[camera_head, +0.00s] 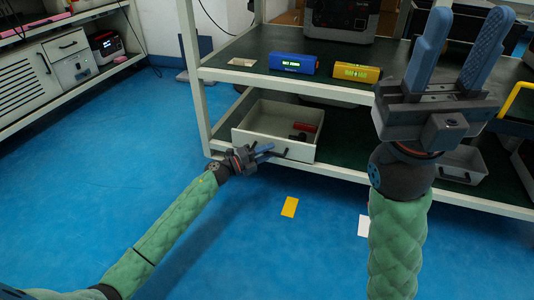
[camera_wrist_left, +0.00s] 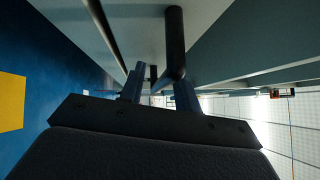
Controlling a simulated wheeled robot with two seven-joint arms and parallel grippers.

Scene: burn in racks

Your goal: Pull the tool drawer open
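The tool drawer (camera_head: 303,151) is a pale open-topped box under the rack's upper shelf, with red and black tools (camera_head: 302,132) inside. Its front carries a dark bar handle, seen close up in the left wrist view (camera_wrist_left: 175,40). My left gripper (camera_head: 264,153) is at the drawer front, its fingers pointing along it at handle height. In the left wrist view, the two fingers (camera_wrist_left: 158,88) are apart, with the handle's end at or between their tips; firm contact cannot be told. My right gripper (camera_head: 458,48) is raised, open and empty, in front of the rack.
A blue device (camera_head: 291,64) and a yellow device (camera_head: 357,72) lie on the upper shelf. Another pale drawer (camera_head: 461,168) is at the right. The blue floor (camera_head: 150,130) in front is clear except for flat yellow (camera_head: 289,207) and white (camera_head: 364,226) markers.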

